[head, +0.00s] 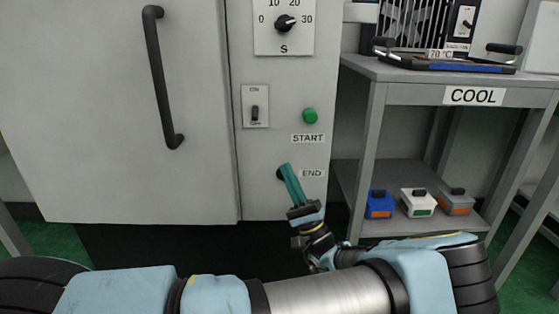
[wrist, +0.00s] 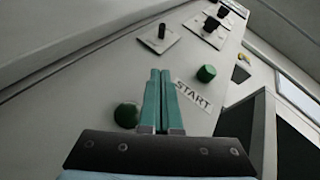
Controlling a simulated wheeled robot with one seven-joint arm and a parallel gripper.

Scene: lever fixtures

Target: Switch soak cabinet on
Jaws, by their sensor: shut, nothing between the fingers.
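The soak cabinet (head: 120,190) is a large pale grey cabinet on the left. Its control panel carries a toggle switch (head: 255,113) on a plate marked ON above and OFF below. The dark lever seems to point down toward OFF. The switch also shows in the wrist view (wrist: 160,36), beyond my fingertips. My gripper (head: 285,168) has teal fingers, shut and empty, in front of the panel below and right of the switch. In the wrist view my fingers (wrist: 160,72) are together and apart from the switch. They partly cover the area by the END label (head: 311,173) in the head view.
A green START button (head: 310,116) sits right of the switch, and a dark green round piece (wrist: 126,115) is left of my fingers. A timer dial (head: 285,22) is above. A grey cart (head: 400,75) marked COOL stands right. The door handle (head: 160,80) is left.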

